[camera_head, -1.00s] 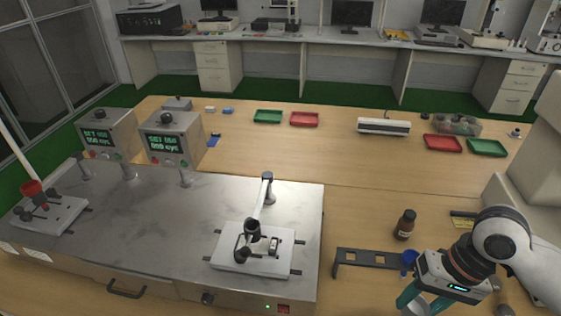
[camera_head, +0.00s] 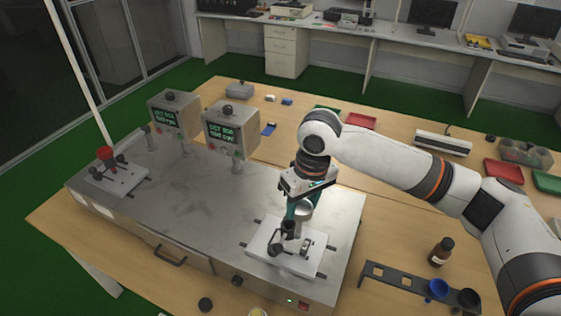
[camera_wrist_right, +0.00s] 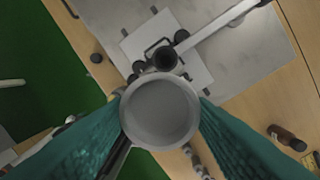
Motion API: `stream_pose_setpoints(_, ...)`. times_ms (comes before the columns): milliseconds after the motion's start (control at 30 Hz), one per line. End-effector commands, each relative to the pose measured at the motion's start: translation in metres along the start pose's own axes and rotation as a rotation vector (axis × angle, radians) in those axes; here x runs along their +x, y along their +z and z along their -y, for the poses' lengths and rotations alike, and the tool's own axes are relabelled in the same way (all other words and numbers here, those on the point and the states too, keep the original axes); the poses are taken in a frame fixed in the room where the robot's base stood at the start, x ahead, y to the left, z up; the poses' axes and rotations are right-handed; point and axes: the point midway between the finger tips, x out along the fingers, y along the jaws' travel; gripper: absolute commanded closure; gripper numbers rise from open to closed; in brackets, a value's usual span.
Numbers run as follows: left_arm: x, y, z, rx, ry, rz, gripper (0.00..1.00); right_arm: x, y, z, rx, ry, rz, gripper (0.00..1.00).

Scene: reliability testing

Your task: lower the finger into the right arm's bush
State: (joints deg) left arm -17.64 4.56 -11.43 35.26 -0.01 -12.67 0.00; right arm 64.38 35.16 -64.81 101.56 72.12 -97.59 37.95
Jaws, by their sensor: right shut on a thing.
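My right gripper (camera_head: 300,206) is over the right test station, its teal fingers (camera_wrist_right: 230,135) shut on the finger, a grey round-topped piece (camera_wrist_right: 160,110). The finger's grey top also shows in the head view (camera_head: 304,208); its lower end is hidden in the wrist view. The right arm (camera_wrist_right: 220,28) is a pale bar ending in a dark round bush (camera_wrist_right: 164,58). In the wrist view the bush lies just above the finger's rim in the picture. In the head view the bush (camera_head: 288,228) is close below the gripper; the gap is unclear. My left gripper is not in view.
The white plate (camera_head: 268,252) with clamps is under the gripper on the steel bench (camera_head: 205,205). Two display boxes (camera_head: 232,130) stand behind. The left station has a red cup (camera_head: 105,153). At right are a dark rack (camera_head: 392,276), a blue cup (camera_head: 437,288) and a brown bottle (camera_head: 441,252).

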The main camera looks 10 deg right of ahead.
Motion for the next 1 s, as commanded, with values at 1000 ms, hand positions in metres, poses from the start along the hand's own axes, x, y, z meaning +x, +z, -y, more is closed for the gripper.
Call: stream_pose_setpoints(1000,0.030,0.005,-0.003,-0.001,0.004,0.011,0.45,0.001,0.046,0.000,-0.152,-0.058,0.053,0.88)
